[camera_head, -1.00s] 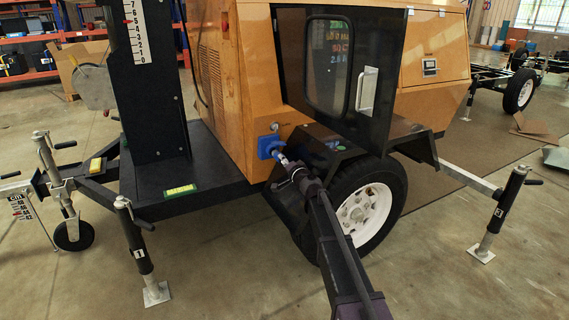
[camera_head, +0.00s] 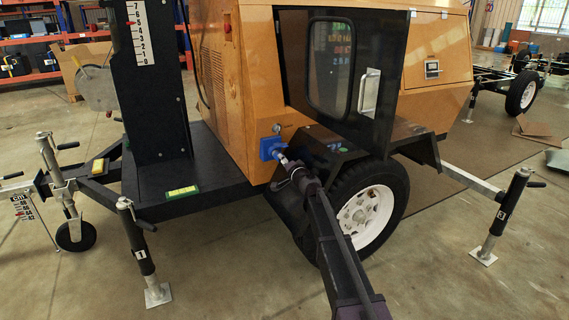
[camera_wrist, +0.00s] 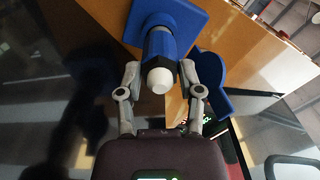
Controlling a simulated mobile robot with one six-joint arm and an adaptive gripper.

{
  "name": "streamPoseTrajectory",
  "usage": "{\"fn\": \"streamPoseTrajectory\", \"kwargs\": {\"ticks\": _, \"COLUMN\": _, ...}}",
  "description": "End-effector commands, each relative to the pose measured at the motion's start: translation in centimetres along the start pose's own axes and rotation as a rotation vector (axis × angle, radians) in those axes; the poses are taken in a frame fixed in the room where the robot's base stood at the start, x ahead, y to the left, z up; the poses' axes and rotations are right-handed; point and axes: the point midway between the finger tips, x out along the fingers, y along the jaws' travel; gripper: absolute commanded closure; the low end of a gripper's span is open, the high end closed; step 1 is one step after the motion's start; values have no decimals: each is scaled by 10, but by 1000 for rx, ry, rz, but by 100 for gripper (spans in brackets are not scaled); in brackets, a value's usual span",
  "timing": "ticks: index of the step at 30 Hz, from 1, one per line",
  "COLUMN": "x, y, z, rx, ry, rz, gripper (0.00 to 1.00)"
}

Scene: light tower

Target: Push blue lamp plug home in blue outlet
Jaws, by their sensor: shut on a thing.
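The blue outlet (camera_head: 269,148) is on the lower front side of the orange cabinet. In the wrist view its square blue plate (camera_wrist: 180,18) is at the top, with a blue flap (camera_wrist: 213,85) to the right. The blue plug (camera_wrist: 158,46), with a white rear end, lines up with the outlet and meets its round collar. How deep it sits cannot be told. My gripper (camera_wrist: 160,78) is shut on the plug, one finger on each side. In the head view my gripper (camera_head: 285,162) is right in front of the outlet and hides most of the plug.
A black fender and white-rimmed wheel (camera_head: 366,216) are close to the right of my arm. The black open door (camera_head: 338,75) hangs above. A black deck (camera_head: 170,172) extends left. Stabiliser legs (camera_head: 143,255) and (camera_head: 495,220) stand on both sides.

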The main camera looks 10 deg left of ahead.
Motion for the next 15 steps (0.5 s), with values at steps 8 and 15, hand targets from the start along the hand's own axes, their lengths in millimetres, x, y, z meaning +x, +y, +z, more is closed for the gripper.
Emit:
{"fn": "streamPoseTrajectory", "kwargs": {"ticks": 8, "x": 5, "y": 0, "z": 0, "rx": 0, "ry": 0, "rz": 0, "gripper": 100}}
{"fn": "streamPoseTrajectory", "kwargs": {"ticks": 15, "x": 10, "y": 0, "z": 0, "rx": 0, "ry": 0, "rz": 0, "gripper": 100}}
